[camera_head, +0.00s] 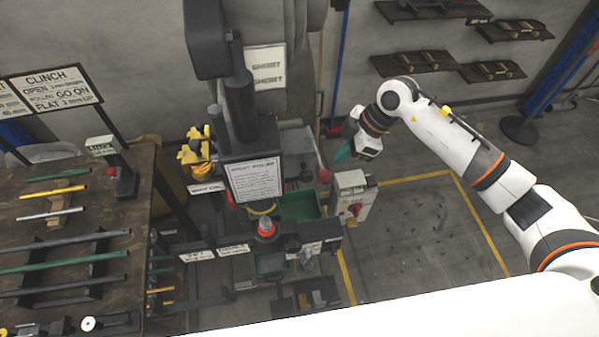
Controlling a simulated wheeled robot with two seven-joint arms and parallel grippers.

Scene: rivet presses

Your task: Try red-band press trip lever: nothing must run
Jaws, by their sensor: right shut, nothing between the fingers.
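A dark rivet press (245,135) stands in the middle, with a printed placard (256,180) on its front. A pale lever ending in a red tip (323,175) sticks out at the press's right side; I take it for the trip lever. My right gripper (343,154) has teal fingers, is shut and empty, and is just right of that lever. I cannot tell whether they touch. A red-topped part (265,228) sits low on the press front. I cannot make out a clear red band. My left gripper is not in view.
A grey switch box (351,198) with a red knob stands below my right gripper. A workbench (90,215) with several coloured rods and a red button box (115,165) is at left. Wall shelves (430,8) hang behind. The yellow-outlined floor (420,225) is clear.

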